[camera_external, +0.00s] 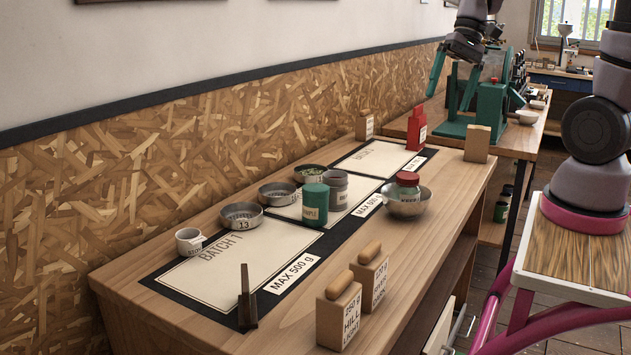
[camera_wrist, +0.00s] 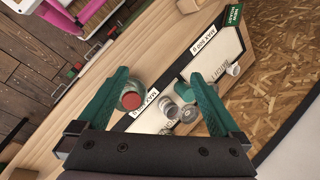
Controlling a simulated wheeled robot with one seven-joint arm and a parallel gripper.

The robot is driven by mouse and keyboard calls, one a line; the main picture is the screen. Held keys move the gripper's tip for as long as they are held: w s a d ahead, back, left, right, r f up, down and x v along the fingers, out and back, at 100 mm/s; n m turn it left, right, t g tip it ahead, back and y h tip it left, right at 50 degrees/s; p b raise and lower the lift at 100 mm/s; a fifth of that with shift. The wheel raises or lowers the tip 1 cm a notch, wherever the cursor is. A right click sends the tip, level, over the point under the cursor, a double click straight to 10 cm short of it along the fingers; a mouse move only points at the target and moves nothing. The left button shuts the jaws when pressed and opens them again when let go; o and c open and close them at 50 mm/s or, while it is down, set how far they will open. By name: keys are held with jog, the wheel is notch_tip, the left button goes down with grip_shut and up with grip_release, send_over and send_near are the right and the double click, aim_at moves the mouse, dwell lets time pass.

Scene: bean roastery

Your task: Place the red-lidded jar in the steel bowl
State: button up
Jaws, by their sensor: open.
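The red-lidded jar (camera_external: 408,181) sits in the steel bowl (camera_external: 409,207), its lower part hidden behind the bowl's near rim. The bowl stands on the wooden bench near its right edge, beside the dark mat. In the wrist view the red lid (camera_wrist: 131,101) shows inside the bowl's outline, with the bowl's rim (camera_wrist: 142,84) around it. My gripper (camera_external: 450,98) is raised at the back of the picture, apart from the jar and bowl. Its green fingers are spread with nothing between them; the wrist view (camera_wrist: 160,73) shows them wide apart too.
A green tin (camera_external: 315,204), a grey tin (camera_external: 335,190) and several shallow dishes (camera_external: 241,215) stand left of the bowl. The near mat is mostly clear.

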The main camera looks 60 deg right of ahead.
jog(key=s+a+r+n+t+h, duration=0.1)
jog(key=s+a+r+n+t, duration=0.1)
jog(key=r, duration=0.3)
jog(key=s+a+r+n+t+h, duration=0.1)
jog(key=s+a+r+n+t, duration=0.1)
jog(key=r, duration=0.4)
jog(key=shift+s+a+r+n+t+h, duration=0.15)
jog(key=shift+s+a+n+t+h, duration=0.2)
jog(key=shift+s+t, duration=0.65)
